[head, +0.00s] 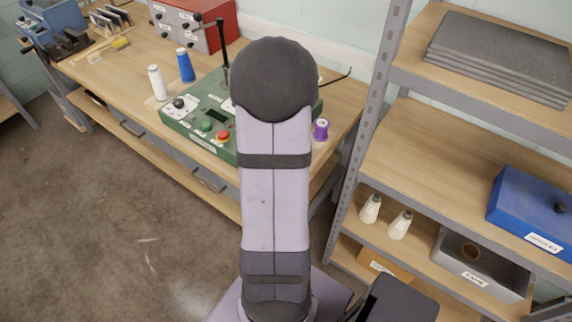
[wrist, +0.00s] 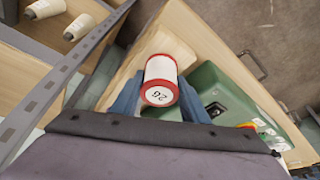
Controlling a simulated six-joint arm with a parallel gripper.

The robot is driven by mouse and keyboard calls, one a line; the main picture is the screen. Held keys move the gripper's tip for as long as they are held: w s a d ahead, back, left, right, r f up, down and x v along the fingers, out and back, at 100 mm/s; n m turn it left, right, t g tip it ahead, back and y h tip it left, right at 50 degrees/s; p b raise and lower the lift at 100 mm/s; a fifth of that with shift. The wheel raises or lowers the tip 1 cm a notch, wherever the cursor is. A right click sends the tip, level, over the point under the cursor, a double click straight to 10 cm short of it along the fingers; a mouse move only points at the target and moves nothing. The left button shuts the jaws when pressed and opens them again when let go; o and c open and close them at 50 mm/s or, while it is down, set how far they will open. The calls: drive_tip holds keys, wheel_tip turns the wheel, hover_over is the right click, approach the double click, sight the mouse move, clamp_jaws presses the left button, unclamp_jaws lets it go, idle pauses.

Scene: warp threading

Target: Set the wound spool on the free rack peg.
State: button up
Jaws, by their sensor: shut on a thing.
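A spool with white winding and red rims (wrist: 160,75) is between the blue fingers of my gripper (wrist: 159,98) in the wrist view. My gripper is shut on it. A black marking shows on its near end face. In the head view my arm hides the gripper and this spool. I cannot make out a rack or a free peg in either view. A white spool (head: 157,83) and a blue spool (head: 185,66) stand upright on the bench, left of the green machine. A purple spool (head: 320,130) stands to its right.
The green machine (head: 190,124), with a red button and a black lever post, sits on the wooden bench (head: 130,62). A red box (head: 205,22) stands behind it. A metal shelf unit (head: 362,125) with white bottles (head: 400,225) and a blue box (head: 528,205) stands at the right.

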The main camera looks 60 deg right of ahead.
drive_tip(key=shift+f, duration=0.3)
drive_tip(key=o, duration=1)
drive_tip(key=shift+c, duration=0.2)
drive_tip(key=shift+r, duration=0.1)
drive_tip(key=b+v, duration=0.1)
drive_tip(key=v, duration=0.6)
drive_tip(key=shift+a, duration=0.15)
